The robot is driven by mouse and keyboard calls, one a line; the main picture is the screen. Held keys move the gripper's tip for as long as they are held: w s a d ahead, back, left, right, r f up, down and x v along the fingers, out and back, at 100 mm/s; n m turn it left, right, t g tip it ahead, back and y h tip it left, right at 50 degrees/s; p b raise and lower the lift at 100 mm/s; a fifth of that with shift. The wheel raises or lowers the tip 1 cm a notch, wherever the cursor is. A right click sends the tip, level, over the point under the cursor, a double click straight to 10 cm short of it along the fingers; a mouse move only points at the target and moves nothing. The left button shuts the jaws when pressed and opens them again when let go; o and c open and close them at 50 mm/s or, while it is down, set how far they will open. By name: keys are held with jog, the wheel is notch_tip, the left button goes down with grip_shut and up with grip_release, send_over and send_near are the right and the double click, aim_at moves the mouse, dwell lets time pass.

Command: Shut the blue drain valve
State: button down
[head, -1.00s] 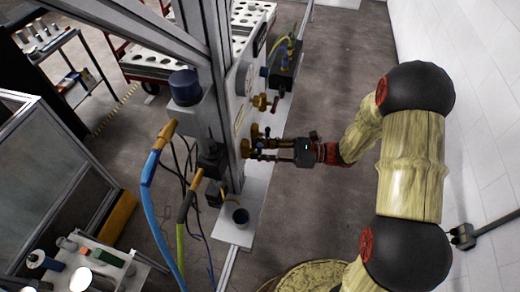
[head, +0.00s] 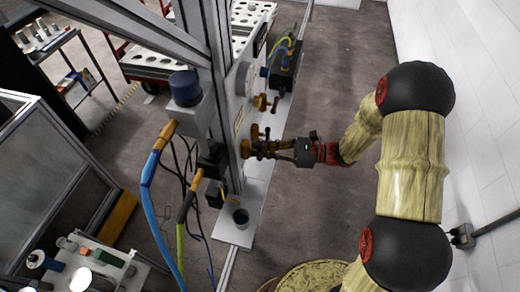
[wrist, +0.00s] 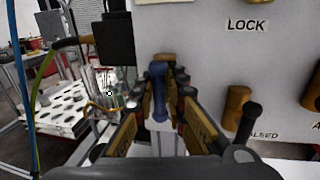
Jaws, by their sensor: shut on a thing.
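The blue valve handle (wrist: 159,92) shows in the wrist view as an upright blue bar between my fingers, beside the lower left edge of the white panel (wrist: 225,60). My gripper (wrist: 165,115) is shut on it, with a finger on each side. In the head view my gripper (head: 268,149) reaches in from the right to the brass fittings low on the panel. The blue handle cannot be made out there, as the fingers cover that spot. The valve body behind the handle is mostly hidden.
A brass fitting with a black lever (wrist: 246,122) stands close to the right of my fingers, below the LOCK label (wrist: 246,25). Another brass fitting with a red handle (head: 265,102) sits further along the panel. A small cup (head: 240,217) stands on the ledge.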

jog(key=shift+m+p, duration=0.6)
jog(key=shift+p, duration=0.35)
jog(key=m+p, duration=0.2)
jog(key=shift+r+y+p, duration=0.15)
jog(key=shift+y+p, duration=0.15)
jog(key=shift+p, duration=0.1)
jog(key=m+p, duration=0.1)
jog(key=m, duration=0.1)
jog(key=m+p, duration=0.2)
jog(key=m+t+p, duration=0.1)
jog(key=m, duration=0.1)
jog(key=shift+w+d+f+y+p, duration=0.2)
jog(key=shift+w+y+p, duration=0.1)
jog(key=shift+y+p, duration=0.1)
jog(key=m+t+p, duration=0.1)
jog(key=m, duration=0.1)
jog(key=m+p, duration=0.2)
jog(key=m, duration=0.1)
jog(key=shift+w+f+m+t, duration=0.1)
jog(key=shift+f+m+t, duration=0.1)
jog(key=shift+m+t, duration=0.15)
jog(key=m, duration=0.1)
jog(key=m+t+p, duration=0.1)
jog(key=m, duration=0.3)
jog(key=shift+w+f+t+p, duration=0.1)
jog(key=shift+f+t+p, duration=0.15)
jog(key=shift+p, duration=0.1)
jog(key=shift+m, duration=0.25)
